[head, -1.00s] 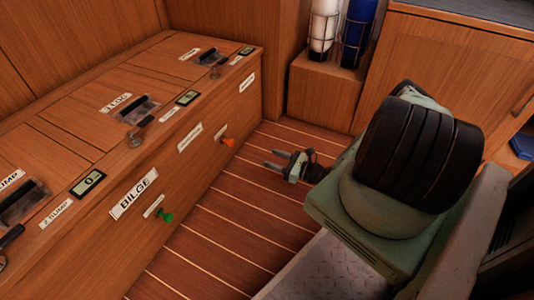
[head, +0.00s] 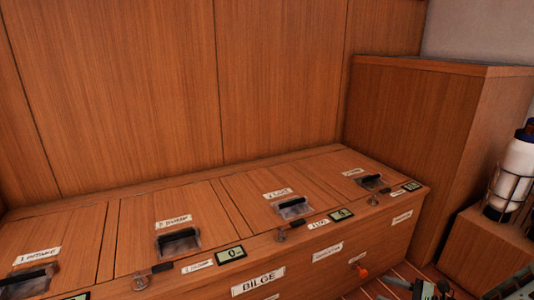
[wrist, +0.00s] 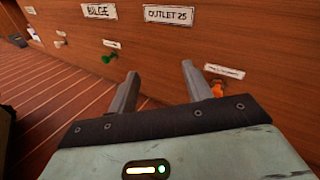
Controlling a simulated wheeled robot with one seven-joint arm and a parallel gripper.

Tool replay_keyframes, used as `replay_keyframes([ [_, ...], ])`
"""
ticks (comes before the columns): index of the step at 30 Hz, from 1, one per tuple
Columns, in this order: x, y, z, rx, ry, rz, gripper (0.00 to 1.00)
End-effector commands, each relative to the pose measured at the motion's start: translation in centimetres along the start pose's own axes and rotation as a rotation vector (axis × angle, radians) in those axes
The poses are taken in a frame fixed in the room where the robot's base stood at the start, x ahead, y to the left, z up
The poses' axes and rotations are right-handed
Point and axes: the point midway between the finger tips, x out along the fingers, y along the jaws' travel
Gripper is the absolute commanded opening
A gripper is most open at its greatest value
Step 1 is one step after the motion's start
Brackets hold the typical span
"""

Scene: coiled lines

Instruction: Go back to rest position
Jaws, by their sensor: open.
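My gripper (wrist: 160,75) is open in the wrist view, with its two grey fingers apart and nothing between them. It points at the front of the wooden locker, low above the striped floor. An orange knob (wrist: 217,90) shows just right of the right finger; I cannot tell whether they touch. A green knob (wrist: 108,58) is left of the left finger, apart from it. In the head view only part of my gripper (head: 396,287) shows at the bottom edge, near the orange knob (head: 361,271).
The locker top (head: 228,191) carries several lids with black handles and small displays. A BILGE label (head: 258,281) is on its front. A tall wooden cabinet (head: 415,130) and a caged white bottle (head: 514,175) stand at the right. Striped floor (wrist: 50,95) is clear at left.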

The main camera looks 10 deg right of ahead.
Motion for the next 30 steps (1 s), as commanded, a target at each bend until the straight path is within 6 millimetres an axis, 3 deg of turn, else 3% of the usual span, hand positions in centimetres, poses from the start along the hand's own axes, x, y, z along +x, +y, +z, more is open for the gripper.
replay_keyframes([
  [1, 1.7, 0.5, 3.1, -0.058, 0.004, 0.122, 0.5],
  [6, 5.6, 3.9, 10.8, -0.24, 0.018, 0.487, 0.5],
  [13, 8.5, 9.9, 20.4, -0.527, 0.039, 0.945, 0.5],
  [20, 8.6, 16.3, 28.6, -0.875, 0.052, 1.349, 0.5],
  [30, 5.3, 23.3, 38.1, -1.497, 0.032, 1.771, 0.5],
])
